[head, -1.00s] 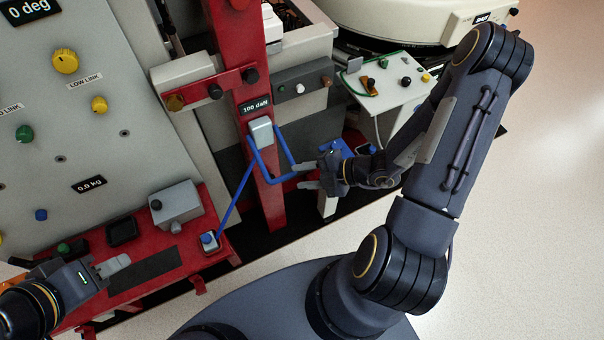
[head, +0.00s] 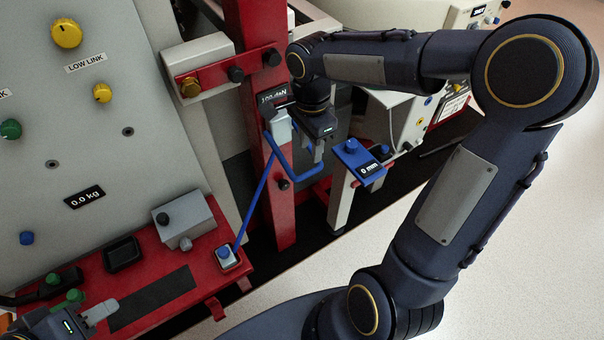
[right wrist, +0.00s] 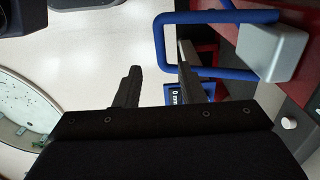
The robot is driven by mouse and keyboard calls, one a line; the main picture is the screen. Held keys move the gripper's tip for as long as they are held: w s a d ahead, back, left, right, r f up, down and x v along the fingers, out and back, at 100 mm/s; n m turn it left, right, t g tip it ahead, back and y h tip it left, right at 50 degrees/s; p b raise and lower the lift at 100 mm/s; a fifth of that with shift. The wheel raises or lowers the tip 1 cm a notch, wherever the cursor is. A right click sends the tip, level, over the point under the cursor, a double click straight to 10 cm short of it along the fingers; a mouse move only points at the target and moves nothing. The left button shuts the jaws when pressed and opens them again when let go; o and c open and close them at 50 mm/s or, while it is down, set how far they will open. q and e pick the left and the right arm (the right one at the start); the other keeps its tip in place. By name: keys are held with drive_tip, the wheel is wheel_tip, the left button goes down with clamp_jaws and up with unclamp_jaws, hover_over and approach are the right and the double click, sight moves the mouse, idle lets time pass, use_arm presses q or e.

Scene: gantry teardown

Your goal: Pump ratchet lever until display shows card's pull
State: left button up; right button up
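The ratchet lever is a blue bent handle (head: 290,165) on a grey box (head: 279,124) fixed to a red post. A small black display (head: 272,93) above it seems to read about 100 daN, its digits blurred. My right gripper (head: 316,152) is at the handle's right end, fingers pointing down. In the right wrist view its fingers (right wrist: 157,62) are apart, with the blue handle (right wrist: 215,72) crossing near the right finger; whether it touches is unclear. A red-edged card (head: 452,104) lies at the far right, its text unreadable. My left gripper (head: 98,314) is at lower left, partly cut off.
A blue block with a "0 mm" display (head: 360,160) stands on a light post right of the lever. A grey panel with knobs (head: 110,110) fills the left. A red base (head: 130,262) with a grey box lies below. Pale floor is clear at lower right.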

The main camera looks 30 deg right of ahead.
sight(311, 170)
wheel_tip(311, 170, down, 8)
drive_tip(key=shift+d+r+b, duration=0.15)
drive_tip(key=shift+b, duration=0.2)
drive_tip(key=shift+c, duration=0.2)
clamp_jaws()
